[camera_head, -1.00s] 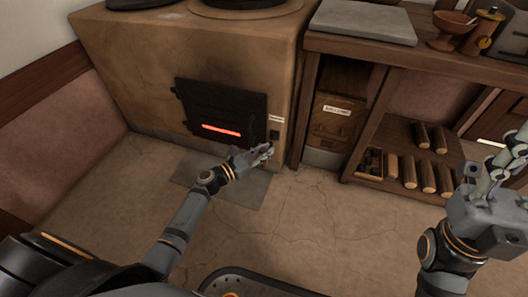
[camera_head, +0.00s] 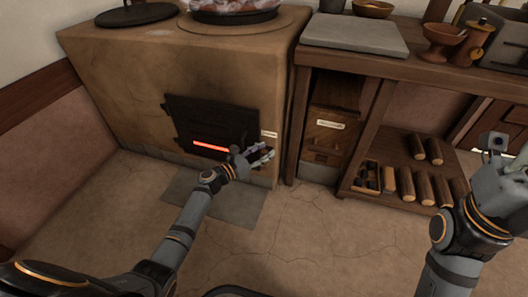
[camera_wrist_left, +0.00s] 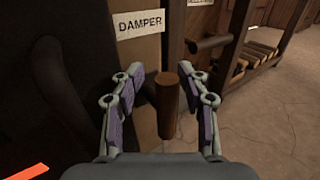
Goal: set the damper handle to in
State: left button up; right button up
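The damper handle (camera_wrist_left: 168,104) is a brown cylindrical grip under a white label reading DAMPER (camera_wrist_left: 139,24) in the left wrist view. It stands between the fingers of my left gripper (camera_wrist_left: 160,110), which is open around it, with a visible gap on each side. In the head view my left gripper (camera_head: 262,154) is at the right front edge of the stove (camera_head: 130,90), just below the small label (camera_head: 269,134). The handle is hidden behind the fingers there. My right gripper (camera_head: 500,160) is at the right edge, and its fingers are not clearly shown.
A black stove door (camera_head: 205,112) with a glowing red slot is left of my left gripper. A wooden bench (camera_head: 345,62) with a drawer unit (camera_head: 326,133) stands right of the stove. Several logs (camera_head: 425,185) lie on its lower shelf.

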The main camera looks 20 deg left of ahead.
pick_arm(q)
jog(key=shift+d, duration=0.1)
jog(key=shift+s, duration=0.15)
jog(key=v, duration=1.2)
